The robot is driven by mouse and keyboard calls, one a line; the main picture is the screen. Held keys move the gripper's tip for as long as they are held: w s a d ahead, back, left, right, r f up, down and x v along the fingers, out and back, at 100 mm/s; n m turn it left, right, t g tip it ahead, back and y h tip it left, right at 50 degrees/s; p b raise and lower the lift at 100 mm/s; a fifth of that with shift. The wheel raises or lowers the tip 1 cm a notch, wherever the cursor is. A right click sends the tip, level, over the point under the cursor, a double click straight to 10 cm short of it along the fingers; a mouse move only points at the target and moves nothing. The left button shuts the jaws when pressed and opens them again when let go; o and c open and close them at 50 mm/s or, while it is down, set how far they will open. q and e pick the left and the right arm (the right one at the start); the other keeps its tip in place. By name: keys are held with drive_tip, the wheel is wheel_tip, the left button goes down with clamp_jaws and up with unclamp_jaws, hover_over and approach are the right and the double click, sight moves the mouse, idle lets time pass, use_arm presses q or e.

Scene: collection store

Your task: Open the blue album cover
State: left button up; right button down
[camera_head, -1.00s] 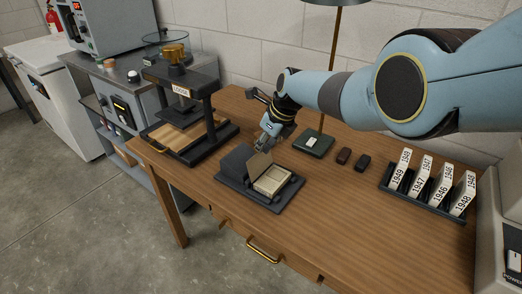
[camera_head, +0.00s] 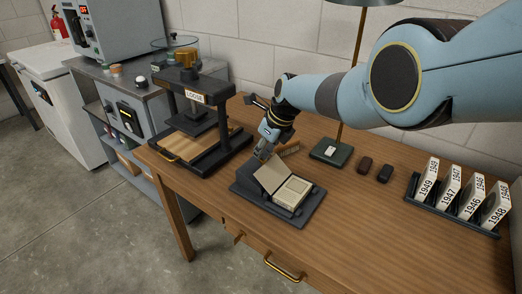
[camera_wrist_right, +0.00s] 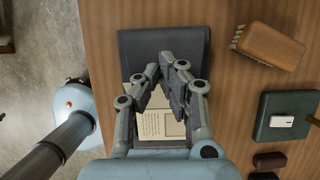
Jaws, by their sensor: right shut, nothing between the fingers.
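The album lies open on a dark cradle (camera_head: 308,215) on the wooden table. Its cover (camera_head: 272,177) is raised and tilted back to the left, showing a cream inner face; no blue outer face shows. The framed cream page block (camera_head: 293,191) lies to the right of the cover. My right gripper (camera_head: 262,157) is shut and empty, just behind the cover's upper edge; I cannot tell whether it touches. In the right wrist view its fingers (camera_wrist_right: 166,68) are over the cradle and partly hide the printed cream page (camera_wrist_right: 152,124). My left gripper is out of view.
A press (camera_head: 196,105) stands left of the cradle. Behind and right are a wooden brush (camera_wrist_right: 270,45), the green lamp base (camera_head: 331,153), two small dark objects (camera_head: 365,164) and a rack of year-labelled cards (camera_head: 452,207). The table's front right is clear.

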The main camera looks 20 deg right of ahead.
idle(0.7)
drive_tip(key=shift+r+p, duration=0.85)
